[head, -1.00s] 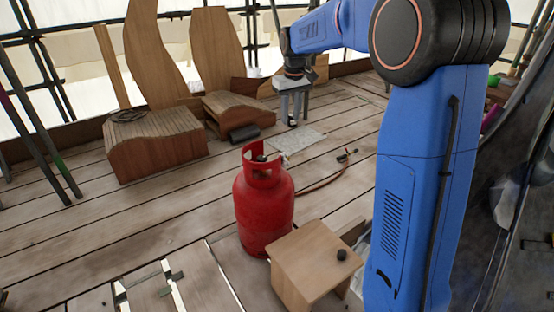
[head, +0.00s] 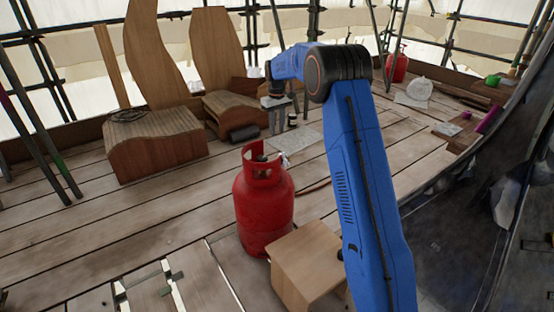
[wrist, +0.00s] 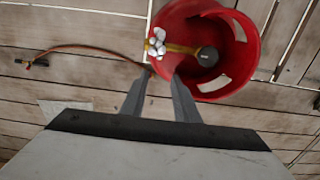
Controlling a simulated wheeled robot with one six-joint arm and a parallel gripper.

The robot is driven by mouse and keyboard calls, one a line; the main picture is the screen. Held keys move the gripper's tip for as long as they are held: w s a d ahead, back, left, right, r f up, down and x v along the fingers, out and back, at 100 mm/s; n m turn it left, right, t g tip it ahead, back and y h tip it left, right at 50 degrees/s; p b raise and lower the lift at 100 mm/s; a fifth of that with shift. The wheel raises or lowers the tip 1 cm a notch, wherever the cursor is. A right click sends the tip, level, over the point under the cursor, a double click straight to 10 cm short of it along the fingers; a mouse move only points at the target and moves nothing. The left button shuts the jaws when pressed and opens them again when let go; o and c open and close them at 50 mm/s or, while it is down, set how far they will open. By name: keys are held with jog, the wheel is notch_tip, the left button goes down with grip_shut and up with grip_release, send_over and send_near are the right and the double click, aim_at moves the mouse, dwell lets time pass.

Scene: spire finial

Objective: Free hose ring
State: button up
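A red gas cylinder (head: 263,212) stands upright on the deck. The wrist view looks down into its open collar (wrist: 238,52), where a black round knob (wrist: 207,56) and a brass valve body (wrist: 180,48) show. A silvery lobed hose ring (wrist: 155,42) sits at the valve's left end, at the collar's gap. A brown hose (wrist: 100,50) runs left from it. My gripper (wrist: 159,78) is open and empty, its two fingertips just below the ring in the wrist picture and apart from it. The gripper also shows beyond the cylinder in the head view (head: 277,130).
A small wooden box (head: 305,257) stands close at the cylinder's front right. Wood-topped blocks (head: 155,145) stand at the back left. A flat grey sheet (head: 297,138) lies behind the cylinder. Another red cylinder (head: 397,66) is at the back right.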

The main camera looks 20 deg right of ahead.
notch_tip(320, 180, down, 17)
jog(key=shift+r, duration=0.15)
dwell(0.5)
grip_shut()
